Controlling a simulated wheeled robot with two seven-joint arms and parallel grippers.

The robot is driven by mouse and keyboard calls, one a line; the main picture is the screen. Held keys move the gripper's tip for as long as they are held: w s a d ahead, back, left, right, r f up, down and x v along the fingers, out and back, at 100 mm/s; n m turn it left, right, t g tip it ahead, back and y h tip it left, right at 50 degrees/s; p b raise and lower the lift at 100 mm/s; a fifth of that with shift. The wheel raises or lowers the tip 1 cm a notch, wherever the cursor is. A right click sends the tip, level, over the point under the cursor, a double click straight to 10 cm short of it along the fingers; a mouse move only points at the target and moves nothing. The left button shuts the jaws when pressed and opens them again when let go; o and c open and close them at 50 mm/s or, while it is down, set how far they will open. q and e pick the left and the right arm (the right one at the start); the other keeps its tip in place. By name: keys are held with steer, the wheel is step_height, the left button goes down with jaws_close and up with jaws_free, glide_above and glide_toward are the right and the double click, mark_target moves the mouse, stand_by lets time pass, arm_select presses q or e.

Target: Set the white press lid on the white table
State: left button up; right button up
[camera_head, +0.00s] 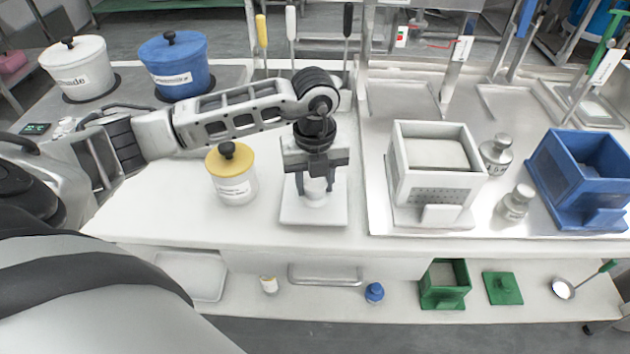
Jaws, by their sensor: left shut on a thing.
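The white press lid (312,215) is a square white plate with a raised knob in its middle. It is over the white table (255,228), right of the yellow-lidded jar. My left gripper (315,188) points down from above and is shut on the lid's knob. The lid looks level and lies on the table or very close above it; I cannot tell which. The gripper hides the lid's back part. My right gripper is not in view.
The yellow-lidded jar (233,182) stands close left of the lid. A white open press box (432,172), metal weights (496,153) and a blue box (580,178) stand on the metal tray at right. A lower shelf holds a green box (445,292) and green lid (502,289).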

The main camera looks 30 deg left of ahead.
arm_select(q)
steer(key=shift+f, duration=0.3)
steer(key=shift+f, duration=0.15)
steer(key=o, duration=1)
steer(key=shift+o, duration=0.4)
